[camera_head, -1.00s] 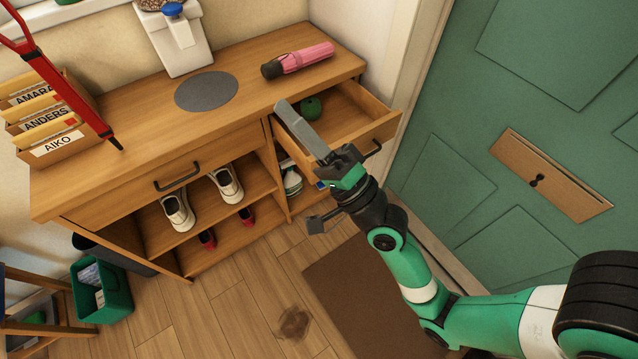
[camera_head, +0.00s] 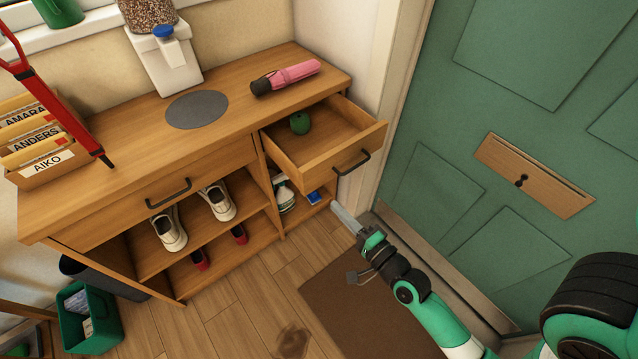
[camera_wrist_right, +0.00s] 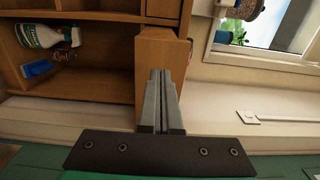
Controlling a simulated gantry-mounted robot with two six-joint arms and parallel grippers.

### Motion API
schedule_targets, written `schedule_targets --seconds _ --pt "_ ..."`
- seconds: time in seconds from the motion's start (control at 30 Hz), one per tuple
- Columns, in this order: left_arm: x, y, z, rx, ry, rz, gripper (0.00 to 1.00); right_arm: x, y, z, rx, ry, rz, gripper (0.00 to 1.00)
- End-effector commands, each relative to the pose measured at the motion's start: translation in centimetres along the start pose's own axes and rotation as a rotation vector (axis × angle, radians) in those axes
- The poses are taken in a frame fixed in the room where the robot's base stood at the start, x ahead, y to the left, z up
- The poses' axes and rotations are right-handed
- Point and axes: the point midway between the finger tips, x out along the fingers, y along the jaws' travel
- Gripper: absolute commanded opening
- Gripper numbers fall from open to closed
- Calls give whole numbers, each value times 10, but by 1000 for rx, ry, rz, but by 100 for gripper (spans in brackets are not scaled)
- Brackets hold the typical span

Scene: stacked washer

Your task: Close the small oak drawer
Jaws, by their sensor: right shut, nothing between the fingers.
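The small oak drawer (camera_head: 315,150) is pulled out at the right end of the oak cabinet. Its front with a dark bar handle (camera_head: 351,163) faces the green door, and a green round object (camera_head: 299,123) lies inside. My right gripper (camera_head: 338,212) is low in front of the cabinet, below the drawer front and apart from the handle. Its grey fingers are shut and empty. In the right wrist view, the closed fingers (camera_wrist_right: 160,78) lie in front of a wooden cabinet panel. My left gripper is out of view.
A pink umbrella (camera_head: 285,77) and grey mat (camera_head: 197,109) lie on the cabinet top. Shoes (camera_head: 168,230) and a spray bottle (camera_head: 284,193) stand on the shelves. The green door (camera_head: 450,200) is close on the right. A brown doormat (camera_head: 350,310) lies below my arm.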

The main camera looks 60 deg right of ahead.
Motion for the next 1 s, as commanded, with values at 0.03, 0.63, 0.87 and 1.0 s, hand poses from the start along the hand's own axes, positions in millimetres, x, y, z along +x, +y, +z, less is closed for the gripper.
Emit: schedule_targets --seconds 0.03,0.63,0.87,1.0 --pt "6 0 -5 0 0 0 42 12 -5 0 -1 -1 -2 0" --pt "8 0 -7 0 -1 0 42 83 0 0 0 -1 -1 0" --pt "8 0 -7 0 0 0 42 82 0 0 0 0 0 0" --pt "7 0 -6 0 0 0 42 85 1 -4 0 8 -2 0"
